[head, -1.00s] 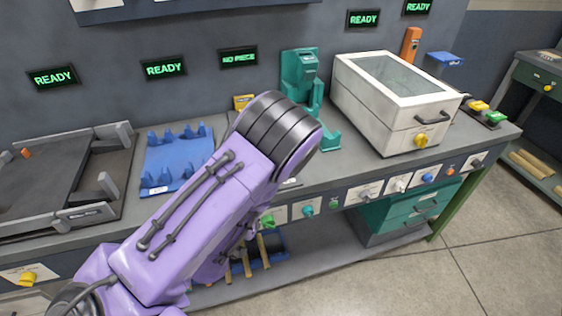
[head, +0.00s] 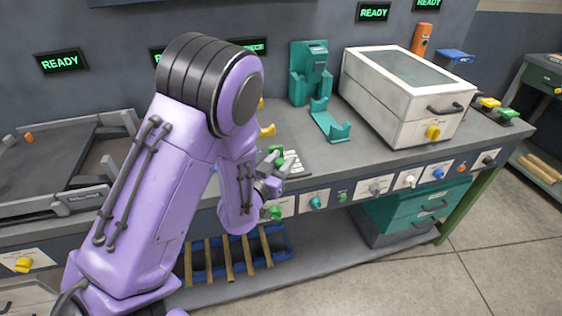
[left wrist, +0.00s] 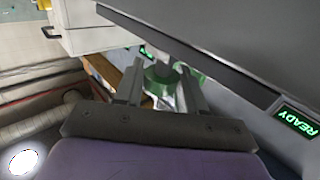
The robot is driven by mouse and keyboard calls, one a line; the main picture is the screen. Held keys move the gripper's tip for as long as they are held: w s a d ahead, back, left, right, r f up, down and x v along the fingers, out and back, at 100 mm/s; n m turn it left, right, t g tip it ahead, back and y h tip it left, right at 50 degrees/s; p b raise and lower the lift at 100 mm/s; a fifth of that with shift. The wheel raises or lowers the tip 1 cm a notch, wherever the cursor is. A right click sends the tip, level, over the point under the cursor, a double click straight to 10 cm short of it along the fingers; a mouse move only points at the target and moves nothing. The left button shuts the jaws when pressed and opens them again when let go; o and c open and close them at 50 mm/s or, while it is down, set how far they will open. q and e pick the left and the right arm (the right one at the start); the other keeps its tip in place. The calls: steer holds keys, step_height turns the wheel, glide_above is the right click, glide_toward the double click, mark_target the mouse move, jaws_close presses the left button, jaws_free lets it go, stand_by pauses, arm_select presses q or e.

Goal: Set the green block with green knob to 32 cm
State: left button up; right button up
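My left arm reaches down across the bench in the head view, and its gripper (head: 268,180) is at the bench's front edge, partly hidden by the arm. A small green block (head: 277,154) shows just beyond the gripper, beside a pale marked scale (head: 294,163). In the left wrist view my left gripper (left wrist: 160,88) has its two fingers apart. A round green knob (left wrist: 160,76) and green block parts show between and behind the fingertips. Contact with the fingers cannot be told. The scale reading is too small to read. My right gripper is not in view.
A teal fixture (head: 310,75) and a white lidded box (head: 405,95) stand right of the scale. Several knobs line the bench front, including a green one (head: 275,213) just below the gripper. A blue rack (head: 280,240) with wooden rods is on the lower shelf.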

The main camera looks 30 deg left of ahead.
arm_select(q)
jaws_close()
steer(key=shift+w+a, duration=1.3)
steer(key=shift+a, duration=0.3)
steer(key=shift+d, duration=0.1)
steer(key=o, duration=0.6)
jaws_free()
steer(key=shift+c, duration=0.2)
steer(key=shift+s, duration=0.1)
steer(key=shift+s, duration=0.1)
